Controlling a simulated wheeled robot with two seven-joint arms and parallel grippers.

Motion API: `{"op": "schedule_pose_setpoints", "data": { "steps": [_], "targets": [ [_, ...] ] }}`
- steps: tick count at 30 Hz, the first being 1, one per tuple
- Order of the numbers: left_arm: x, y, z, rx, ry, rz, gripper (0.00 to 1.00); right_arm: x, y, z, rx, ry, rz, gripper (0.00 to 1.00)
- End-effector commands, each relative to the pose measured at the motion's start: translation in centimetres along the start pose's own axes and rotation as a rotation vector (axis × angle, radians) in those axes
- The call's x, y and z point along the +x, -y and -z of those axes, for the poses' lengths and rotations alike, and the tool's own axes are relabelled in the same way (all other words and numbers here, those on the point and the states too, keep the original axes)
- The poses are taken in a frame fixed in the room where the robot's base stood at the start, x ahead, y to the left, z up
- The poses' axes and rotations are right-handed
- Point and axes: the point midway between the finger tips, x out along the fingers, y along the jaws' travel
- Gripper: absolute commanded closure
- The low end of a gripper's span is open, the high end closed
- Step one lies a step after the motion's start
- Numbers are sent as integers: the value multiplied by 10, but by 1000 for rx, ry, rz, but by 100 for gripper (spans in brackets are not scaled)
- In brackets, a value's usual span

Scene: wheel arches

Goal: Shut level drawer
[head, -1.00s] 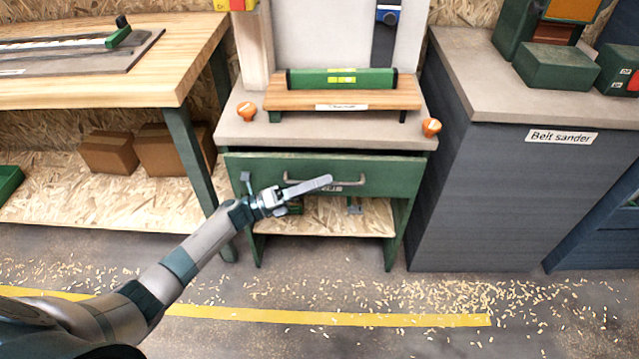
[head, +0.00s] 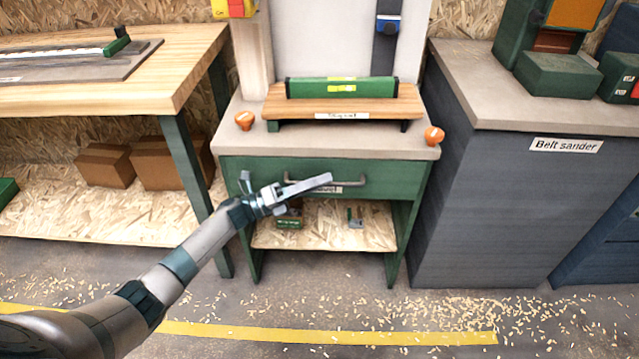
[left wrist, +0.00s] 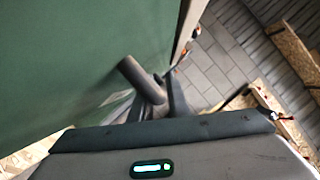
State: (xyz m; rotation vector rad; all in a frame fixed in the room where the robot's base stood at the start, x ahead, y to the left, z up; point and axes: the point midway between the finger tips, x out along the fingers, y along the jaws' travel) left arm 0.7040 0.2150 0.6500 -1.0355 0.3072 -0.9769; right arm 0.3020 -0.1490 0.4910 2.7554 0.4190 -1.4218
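The level drawer (head: 395,182) is the green drawer under the grey worktop, with a grey bar handle (head: 357,182) and a small label partly hidden by my gripper. Its front sits close under the worktop edge and looks flush or nearly so; I cannot tell if a small gap is left. My left gripper (head: 280,184) is in front of the drawer's left half, fingers spread apart with nothing between them. In the left wrist view a green surface (left wrist: 70,60) fills the upper left, close to the gripper. Whether the gripper touches the drawer is unclear. My right gripper is not in view.
A green spirit level (head: 340,87) rests on a wooden stand (head: 400,104) on the worktop, between orange knobs (head: 434,135). Small items lie on the open shelf (head: 325,232) below. A wooden bench stands left, the belt sander cabinet (head: 480,190) right. The floor in front has wood shavings.

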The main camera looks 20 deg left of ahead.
Motion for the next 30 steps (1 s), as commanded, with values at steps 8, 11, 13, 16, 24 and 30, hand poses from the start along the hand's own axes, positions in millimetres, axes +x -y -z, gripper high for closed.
{"op": "schedule_pose_setpoints", "data": {
  "steps": [8,11,13,16,24,30],
  "targets": [
    [1,0,-1,1,2,0,82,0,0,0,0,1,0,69],
    [-1,0,0,1,2,0,82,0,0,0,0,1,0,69],
    [-4,0,0,1,2,-1,82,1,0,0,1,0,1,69],
    [-11,-1,1,0,1,-2,82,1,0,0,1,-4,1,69],
    [-52,-1,1,0,0,-2,82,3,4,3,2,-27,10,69],
    [-93,-1,1,1,0,-4,82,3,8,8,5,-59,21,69]
  ]
}}
